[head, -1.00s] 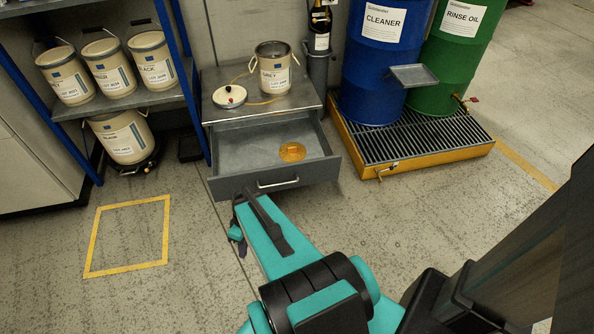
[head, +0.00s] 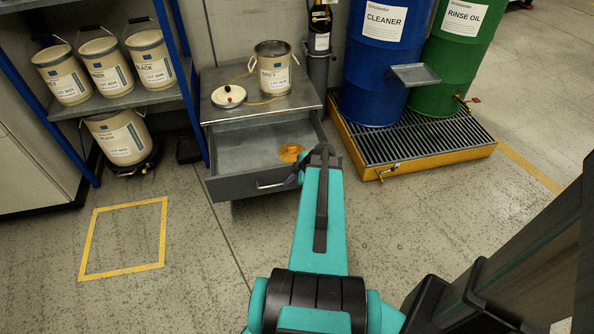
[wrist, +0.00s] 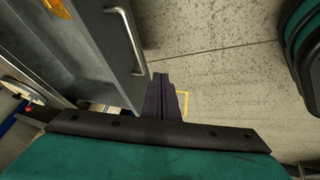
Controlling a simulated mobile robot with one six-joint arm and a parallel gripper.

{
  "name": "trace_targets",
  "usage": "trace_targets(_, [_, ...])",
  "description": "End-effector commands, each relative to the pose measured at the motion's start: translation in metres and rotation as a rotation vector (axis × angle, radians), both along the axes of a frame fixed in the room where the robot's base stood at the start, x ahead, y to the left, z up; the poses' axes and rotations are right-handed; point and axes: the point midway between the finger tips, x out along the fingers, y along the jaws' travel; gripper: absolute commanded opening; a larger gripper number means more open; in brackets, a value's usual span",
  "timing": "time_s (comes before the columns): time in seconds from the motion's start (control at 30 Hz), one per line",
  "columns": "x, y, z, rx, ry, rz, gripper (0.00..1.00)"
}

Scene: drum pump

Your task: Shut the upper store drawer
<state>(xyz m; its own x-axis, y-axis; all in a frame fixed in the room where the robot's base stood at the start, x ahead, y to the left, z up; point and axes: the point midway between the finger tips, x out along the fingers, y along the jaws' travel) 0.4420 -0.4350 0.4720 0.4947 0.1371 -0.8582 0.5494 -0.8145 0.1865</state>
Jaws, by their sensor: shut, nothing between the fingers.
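The upper store drawer (head: 225,188) stands pulled out of the grey cabinet, with its inside showing. Its bar handle (head: 271,184) is on the front face. My gripper (head: 292,178) is at the right part of the drawer front, partly hidden by my own arm, which also covers the drawer's right front corner. In the wrist view the shut, empty fingers (wrist: 161,78) are beside the drawer front (wrist: 103,45), near one end of the handle (wrist: 128,42). I cannot tell whether they touch it.
A GREY pail (head: 272,72) and a lid (head: 228,95) sit on the cabinet top (head: 215,80). The yellow-edged drum pallet (head: 440,158) stands close on the right. Floor in front is clear, with a yellow marked square (head: 122,268).

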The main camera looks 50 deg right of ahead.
Motion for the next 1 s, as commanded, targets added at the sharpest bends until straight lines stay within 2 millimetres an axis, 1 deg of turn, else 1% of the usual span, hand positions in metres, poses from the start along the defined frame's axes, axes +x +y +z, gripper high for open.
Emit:
trace_targets(0.03, [-0.008,-0.02,0.004,-0.032,-0.025,0.001,0.0])
trace_targets(0.1, [-0.017,-0.042,0.012,-0.079,-0.058,0.012,0.0])
trace_targets(0.2, [-0.029,-0.066,0.021,-0.135,-0.093,0.026,0.0])
trace_targets(0.33, [-0.04,-0.088,0.03,-0.189,-0.121,0.04,0.0])
trace_targets(0.4, [-0.044,-0.094,0.033,-0.205,-0.128,0.044,0.0])
trace_targets(0.5, [-0.046,-0.097,0.035,-0.216,-0.132,0.048,0.0])
trace_targets(0.83, [-0.046,-0.096,0.034,-0.215,-0.132,0.048,0.0])
trace_targets(1.0, [-0.042,-0.097,0.03,-0.215,-0.132,0.048,0.0])
